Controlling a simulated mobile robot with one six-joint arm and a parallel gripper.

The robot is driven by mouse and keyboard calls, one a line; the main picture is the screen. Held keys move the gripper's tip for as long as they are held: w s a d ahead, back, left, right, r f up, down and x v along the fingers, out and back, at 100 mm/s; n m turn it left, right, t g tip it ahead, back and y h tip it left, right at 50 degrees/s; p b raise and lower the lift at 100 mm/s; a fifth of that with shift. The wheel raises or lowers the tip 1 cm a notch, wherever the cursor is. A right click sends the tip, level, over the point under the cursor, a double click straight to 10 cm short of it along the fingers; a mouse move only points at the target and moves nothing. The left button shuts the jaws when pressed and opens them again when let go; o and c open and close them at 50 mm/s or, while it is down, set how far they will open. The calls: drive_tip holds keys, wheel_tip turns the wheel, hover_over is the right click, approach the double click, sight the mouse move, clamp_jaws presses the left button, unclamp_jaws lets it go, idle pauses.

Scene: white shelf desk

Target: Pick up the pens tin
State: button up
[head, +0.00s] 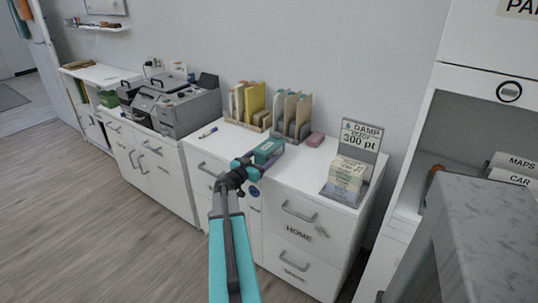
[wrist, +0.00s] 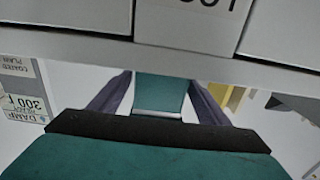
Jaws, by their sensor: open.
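A small teal tin (head: 269,148), which I take for the pens tin, sits near the front edge of the white desk in the head view. My gripper (head: 265,158) reaches it from the front. In the wrist view a teal block (wrist: 160,92) with a pale edge lies between the two dark purple fingers (wrist: 158,100). The gripper is open, with one finger on each side of the tin. I cannot tell whether a finger touches it. The tin's lower part is partly hidden by my gripper in the head view.
File racks (head: 250,103) and (head: 292,113) stand behind the tin. A pink block (head: 315,139) lies to its right, and a sign stand (head: 352,165) with cards is farther right. A pen (head: 208,132) lies left. A grey machine (head: 176,105) stands farther left.

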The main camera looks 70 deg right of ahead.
drive_tip(key=shift+p+x, duration=0.4)
drive_tip(key=shift+x, duration=1.45)
drive_tip(key=shift+r, duration=0.1)
drive_tip(key=shift+c, duration=0.2)
drive_tip(key=c, duration=1.2)
drive_tip(key=shift+r, duration=0.15)
